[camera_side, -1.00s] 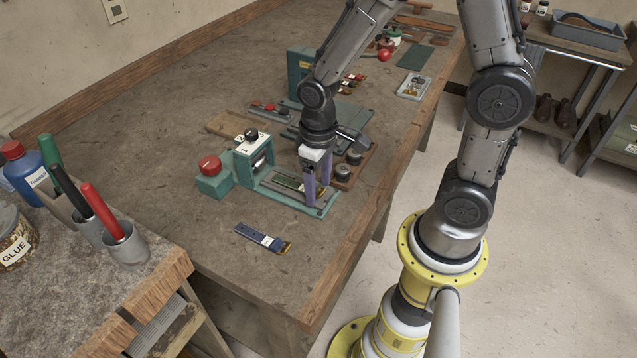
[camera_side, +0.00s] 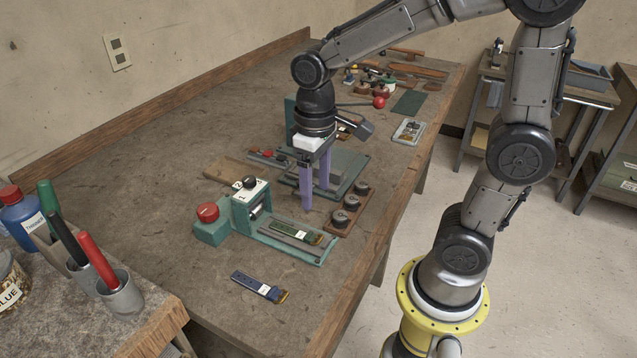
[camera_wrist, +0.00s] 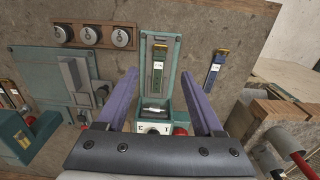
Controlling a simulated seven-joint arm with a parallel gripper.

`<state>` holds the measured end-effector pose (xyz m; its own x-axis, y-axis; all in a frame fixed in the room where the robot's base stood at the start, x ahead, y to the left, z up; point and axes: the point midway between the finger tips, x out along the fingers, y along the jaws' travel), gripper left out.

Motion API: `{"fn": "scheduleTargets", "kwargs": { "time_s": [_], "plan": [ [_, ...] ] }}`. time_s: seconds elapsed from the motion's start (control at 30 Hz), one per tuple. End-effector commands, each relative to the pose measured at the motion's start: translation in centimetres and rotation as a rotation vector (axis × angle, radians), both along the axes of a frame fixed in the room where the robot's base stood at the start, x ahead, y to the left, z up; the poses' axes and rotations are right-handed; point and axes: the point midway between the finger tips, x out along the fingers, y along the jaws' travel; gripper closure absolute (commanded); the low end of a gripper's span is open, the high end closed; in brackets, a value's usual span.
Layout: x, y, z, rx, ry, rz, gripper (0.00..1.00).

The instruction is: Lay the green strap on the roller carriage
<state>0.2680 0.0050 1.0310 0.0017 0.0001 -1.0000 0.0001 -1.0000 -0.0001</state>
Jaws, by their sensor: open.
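The green strap (camera_side: 297,232) lies along the roller carriage (camera_side: 318,256), a flat green bed extending from the stitching machine (camera_side: 246,206). In the wrist view the green strap (camera_wrist: 158,66) shows lengthwise on the carriage (camera_wrist: 171,88), its buckle end away from the rollers. My gripper (camera_side: 315,196) is open and empty, raised behind the carriage and apart from the strap. In the wrist view my gripper's fingers (camera_wrist: 160,98) stand wide on either side of the machine, with nothing between them.
A blue strap (camera_side: 257,287) lies on the bench in front of the machine; it also shows in the wrist view (camera_wrist: 214,72). A wooden block with three round weights (camera_side: 350,210) stands right of the carriage. A green press (camera_side: 342,172) stands behind. The bench front is mostly clear.

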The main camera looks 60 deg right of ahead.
Motion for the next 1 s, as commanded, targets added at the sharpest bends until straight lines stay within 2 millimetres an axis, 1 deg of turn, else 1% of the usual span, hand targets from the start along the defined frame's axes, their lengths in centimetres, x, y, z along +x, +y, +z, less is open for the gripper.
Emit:
{"fn": "scheduleTargets", "kwargs": {
  "time_s": [0.07,0.17,0.3,0.4,0.5,0.6,0.73,1.0],
  "plan": [
    [-0.3,0.0,0.6,0.0,-0.017,0.0,0.31],
    [-1.4,-0.1,1.9,0.001,-0.071,0.0,0.31],
    [-4.3,-0.3,4.1,0.002,-0.205,-0.001,0.31],
    [-6.4,-0.4,5.2,0.002,-0.304,-0.001,0.31],
    [-8.3,-0.4,5.8,0.001,-0.387,-0.001,0.31],
    [-9.5,-0.5,6.0,0.001,-0.449,-0.001,0.31],
    [-10.3,-0.5,6.1,0.0,-0.487,-0.001,0.31],
    [-10.4,-0.5,6.1,0.0,-0.491,0.0,0.31]
  ]
}}
